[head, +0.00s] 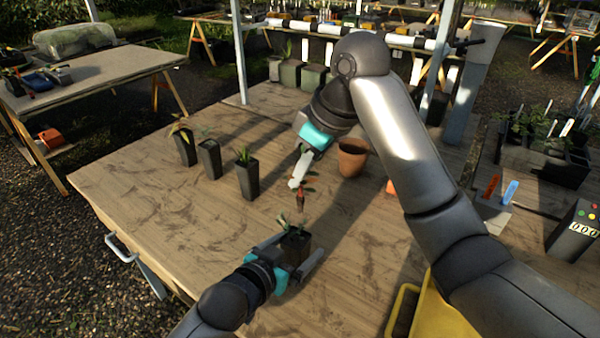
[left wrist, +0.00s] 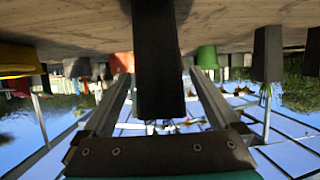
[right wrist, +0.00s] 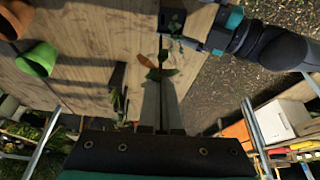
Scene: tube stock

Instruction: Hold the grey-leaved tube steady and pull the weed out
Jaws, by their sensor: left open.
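The dark tube (head: 297,243) with grey-green leaves (head: 283,222) stands upright near the front of the bench. My left gripper (head: 312,258) is open, its fingers on either side of this tube; in the left wrist view the tube (left wrist: 158,65) stands between them with gaps at both sides. My right gripper (head: 297,182) is above the tube, its fingers closed on the weed (head: 301,200), which has green and reddish leaves. The weed's orange leaf (right wrist: 160,73) shows at the fingertips in the right wrist view. I cannot tell whether its lower end is clear of the tube.
Several other dark tubes, one being the nearest (head: 247,179), stand in a row at the left. A terracotta pot (head: 352,158) is behind my right arm. A green pot (right wrist: 37,60) shows in the right wrist view. A yellow crate (head: 448,310) is at front right.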

